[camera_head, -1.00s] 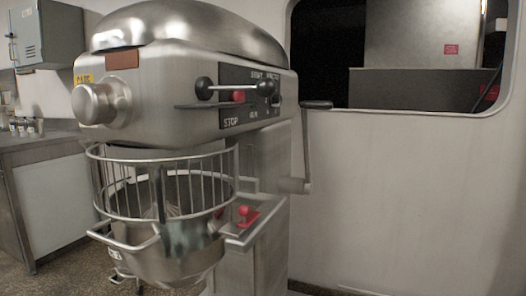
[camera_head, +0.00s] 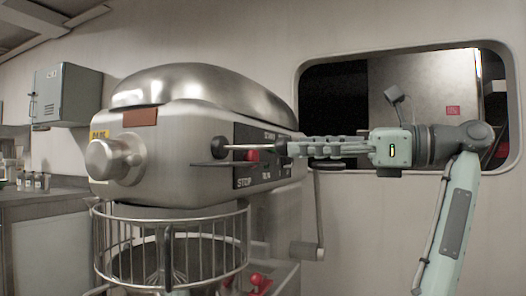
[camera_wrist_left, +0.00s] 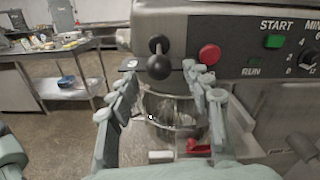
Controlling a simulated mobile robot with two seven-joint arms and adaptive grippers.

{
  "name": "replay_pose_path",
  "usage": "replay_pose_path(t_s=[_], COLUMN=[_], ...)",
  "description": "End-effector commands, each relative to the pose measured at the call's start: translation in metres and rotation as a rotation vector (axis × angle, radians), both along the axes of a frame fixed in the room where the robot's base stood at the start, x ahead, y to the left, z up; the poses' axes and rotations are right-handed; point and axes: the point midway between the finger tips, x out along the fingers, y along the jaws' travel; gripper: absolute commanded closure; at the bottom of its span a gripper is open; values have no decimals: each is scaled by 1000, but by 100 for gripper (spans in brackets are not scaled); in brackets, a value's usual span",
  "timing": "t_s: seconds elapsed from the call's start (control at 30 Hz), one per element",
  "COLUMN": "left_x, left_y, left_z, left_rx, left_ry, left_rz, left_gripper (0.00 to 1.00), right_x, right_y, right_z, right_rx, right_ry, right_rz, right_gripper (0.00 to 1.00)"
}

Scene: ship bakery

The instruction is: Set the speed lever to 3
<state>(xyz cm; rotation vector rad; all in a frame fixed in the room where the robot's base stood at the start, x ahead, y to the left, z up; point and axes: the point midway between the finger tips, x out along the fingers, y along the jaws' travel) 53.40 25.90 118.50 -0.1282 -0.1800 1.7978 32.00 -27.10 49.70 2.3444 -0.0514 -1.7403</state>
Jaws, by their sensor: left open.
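My left gripper (camera_head: 291,149) reaches in from the picture's right at the panel. In the left wrist view, the gripper (camera_wrist_left: 164,76) is open, its fingers on either side of a near black ball (camera_wrist_left: 158,67); a second ball (camera_wrist_left: 159,44) is just above. Contact is unclear. My right gripper is not in view.
A red button (camera_wrist_left: 209,54), green START button (camera_wrist_left: 274,41) and numbered MIN dial (camera_wrist_left: 310,61) lie right of the knobs. The wire bowl guard (camera_head: 170,250) is below. A crank handle (camera_head: 318,215) hangs at the mixer's right. A metal table (camera_wrist_left: 55,50) stands behind left.

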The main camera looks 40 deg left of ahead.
Motion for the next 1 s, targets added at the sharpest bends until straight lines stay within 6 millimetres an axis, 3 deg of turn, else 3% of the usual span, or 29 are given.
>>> replay_pose_path(t_s=[0.17, 0.53, 0.9, 1.0], left_x=[-5, -18, -19, -19], left_y=[12, 66, 74, 74], left_z=[-1, -1, -1, -1], left_rx=[-16, -12, -12, -12], left_ry=[-11, -8, -7, -7], left_rz=[4, 3, 1, 1], left_gripper=[50, 50, 50, 60], right_x=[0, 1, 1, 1], right_y=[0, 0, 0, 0], right_z=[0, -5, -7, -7], right_rx=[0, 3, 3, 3], right_ry=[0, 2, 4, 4], right_rz=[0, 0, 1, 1], right_gripper=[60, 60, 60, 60])
